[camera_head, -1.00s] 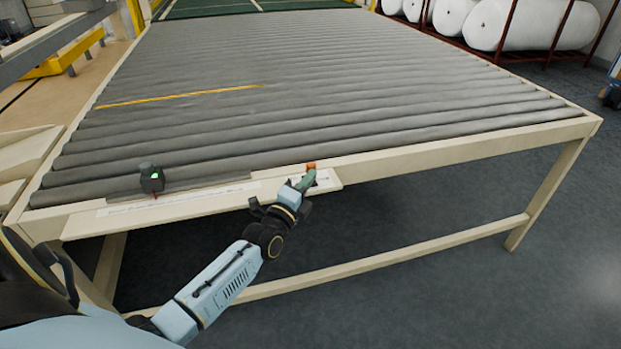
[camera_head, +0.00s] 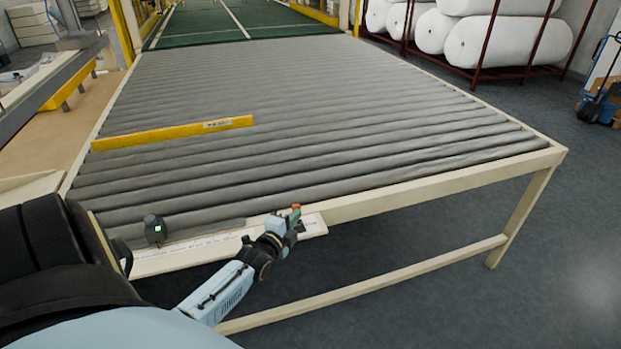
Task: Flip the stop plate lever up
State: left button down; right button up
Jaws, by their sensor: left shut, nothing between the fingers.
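The yellow stop plate (camera_head: 172,133) stands up as a broad band between the grey rollers, left of the bed's middle. The small stop plate lever, with its orange-red tip (camera_head: 295,206), is at the front edge of the roller table. My left gripper (camera_head: 291,219) is shut and empty right at the lever. Its fingers partly hide the lever, and I cannot tell whether they touch. A small black box (camera_head: 154,230) with a green light sits on the front edge to the left. My right gripper is not in view.
The roller table (camera_head: 440,185) has a cream frame, with a pale ledge (camera_head: 190,256) along its front. White wadding rolls (camera_head: 480,40) lie on a dark red rack at the back right. A blue hand truck (camera_head: 598,105) stands at far right. The floor on the right is clear.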

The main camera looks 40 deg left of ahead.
pick_arm(q)
jog(key=shift+w+a+r, duration=0.25)
jog(key=shift+a, duration=0.1)
dwell(0.5)
jog(key=shift+s+d+r+p, duration=0.1)
jog(key=shift+d+r+p, duration=0.1)
jog(key=shift+d+p, duration=0.3)
jog(key=d+r+p+v, duration=0.1)
jog(key=p+v, duration=0.1)
jog(key=v, duration=1)
jog(key=shift+d+r, duration=0.25)
jog(key=shift+r, duration=0.2)
